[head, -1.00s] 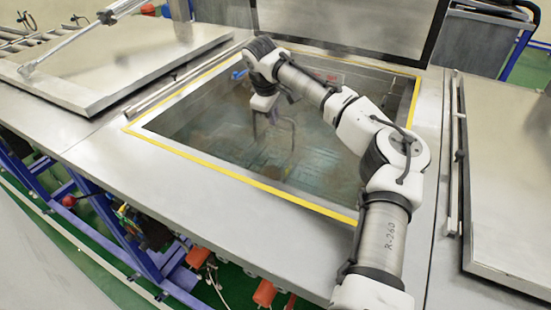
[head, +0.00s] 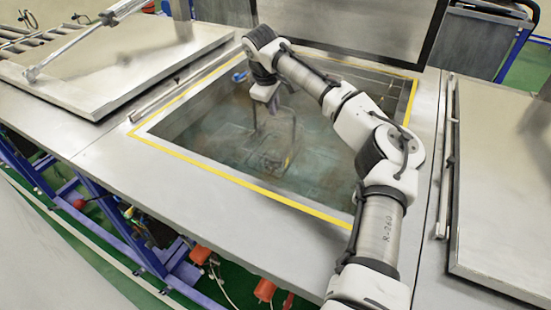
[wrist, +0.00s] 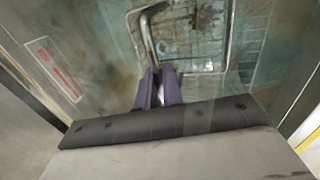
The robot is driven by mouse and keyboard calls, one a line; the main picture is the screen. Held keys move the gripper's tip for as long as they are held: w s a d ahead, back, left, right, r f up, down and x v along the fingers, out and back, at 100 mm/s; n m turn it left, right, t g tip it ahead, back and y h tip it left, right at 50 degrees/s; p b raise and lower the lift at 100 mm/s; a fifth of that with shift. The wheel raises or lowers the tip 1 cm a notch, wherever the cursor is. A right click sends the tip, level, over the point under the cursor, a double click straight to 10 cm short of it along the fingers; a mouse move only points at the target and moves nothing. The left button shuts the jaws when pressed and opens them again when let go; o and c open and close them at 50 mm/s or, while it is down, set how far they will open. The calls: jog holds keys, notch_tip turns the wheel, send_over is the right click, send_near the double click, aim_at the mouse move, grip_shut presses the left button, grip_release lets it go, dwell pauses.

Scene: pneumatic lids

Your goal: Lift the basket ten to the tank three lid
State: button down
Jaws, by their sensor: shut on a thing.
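My gripper (head: 272,108) reaches down into the open middle tank (head: 165,125), which has a yellow border. In the wrist view, my gripper's purple fingers (wrist: 158,88) are shut on the bent metal handle of the basket (wrist: 188,45). The wire basket (head: 272,150) hangs below in the tank and looks blurred, partly under the liquid. Its contents are a dark patch that I cannot make out. The tank's lid (head: 360,30) stands raised at the back. I cannot read any number on the tank or basket.
A closed metal lid (head: 110,62) with a piston rod lies on the left. Another closed lid (head: 505,180) lies on the right. The steel deck in front is clear.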

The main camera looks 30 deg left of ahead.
notch_tip(320, 180, up, 7)
jog(key=p, duration=0.4)
jog(key=shift+f, duration=0.1)
notch_tip(320, 180, up, 10)
jog(key=shift+r, duration=0.25)
dwell(0.5)
jog(key=shift+s+f, duration=0.1)
dwell(4.0)
